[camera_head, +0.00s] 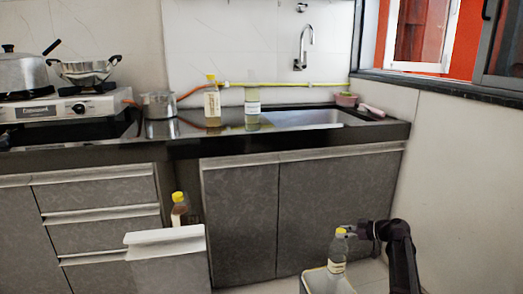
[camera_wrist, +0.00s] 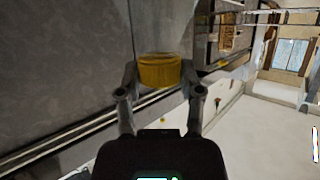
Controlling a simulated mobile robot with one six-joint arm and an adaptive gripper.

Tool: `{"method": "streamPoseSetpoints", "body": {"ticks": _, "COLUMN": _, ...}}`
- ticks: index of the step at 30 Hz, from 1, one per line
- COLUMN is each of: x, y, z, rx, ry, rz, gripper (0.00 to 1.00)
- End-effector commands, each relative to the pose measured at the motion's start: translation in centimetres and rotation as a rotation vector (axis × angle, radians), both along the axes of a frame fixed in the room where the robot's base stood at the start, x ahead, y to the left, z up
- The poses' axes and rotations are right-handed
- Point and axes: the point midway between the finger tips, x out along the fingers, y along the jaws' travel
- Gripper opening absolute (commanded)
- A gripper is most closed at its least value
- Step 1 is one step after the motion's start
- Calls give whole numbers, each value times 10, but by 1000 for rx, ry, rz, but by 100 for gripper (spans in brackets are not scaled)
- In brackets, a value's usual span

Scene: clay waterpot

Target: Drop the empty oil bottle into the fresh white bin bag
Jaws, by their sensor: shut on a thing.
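My gripper (camera_head: 347,232) is shut on a clear bottle (camera_head: 337,255) with a yellow cap and a pale label. In the wrist view the yellow cap (camera_wrist: 160,70) sits between the two fingers of my gripper (camera_wrist: 160,82). The bottle hangs about upright at the bottom right of the head view.
A white bin-like container (camera_head: 165,238) stands at the lower left, with another yellow-capped bottle (camera_head: 179,212) at its back edge. Bottles (camera_head: 212,105) (camera_head: 252,108) and a pot (camera_head: 159,105) stand on the dark counter beside the sink (camera_head: 300,118). Grey cabinets (camera_head: 300,205) stand behind my gripper.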

Motion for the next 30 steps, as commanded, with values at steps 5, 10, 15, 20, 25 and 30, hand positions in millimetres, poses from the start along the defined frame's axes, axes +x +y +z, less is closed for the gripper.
{"method": "streamPoseSetpoints", "body": {"ticks": 5, "x": 0, "y": 0, "z": 0, "rx": 0, "ry": 0, "rz": 0, "gripper": 4}}
{"method": "streamPoseSetpoints", "body": {"ticks": 10, "x": 0, "y": 0, "z": 0, "rx": 0, "ry": 0, "rz": 0, "gripper": 4}}
{"method": "streamPoseSetpoints", "body": {"ticks": 15, "x": 0, "y": 0, "z": -4, "rx": 0, "ry": 0, "rz": 0, "gripper": 4}}
{"method": "streamPoseSetpoints", "body": {"ticks": 20, "x": 0, "y": 0, "z": -12, "rx": 0, "ry": 0, "rz": 0, "gripper": 4}}
{"method": "streamPoseSetpoints", "body": {"ticks": 25, "x": 0, "y": 0, "z": -24, "rx": 0, "ry": 0, "rz": 0, "gripper": 4}}
{"method": "streamPoseSetpoints", "body": {"ticks": 30, "x": 0, "y": 0, "z": -38, "rx": 0, "ry": 0, "rz": 0, "gripper": 4}}
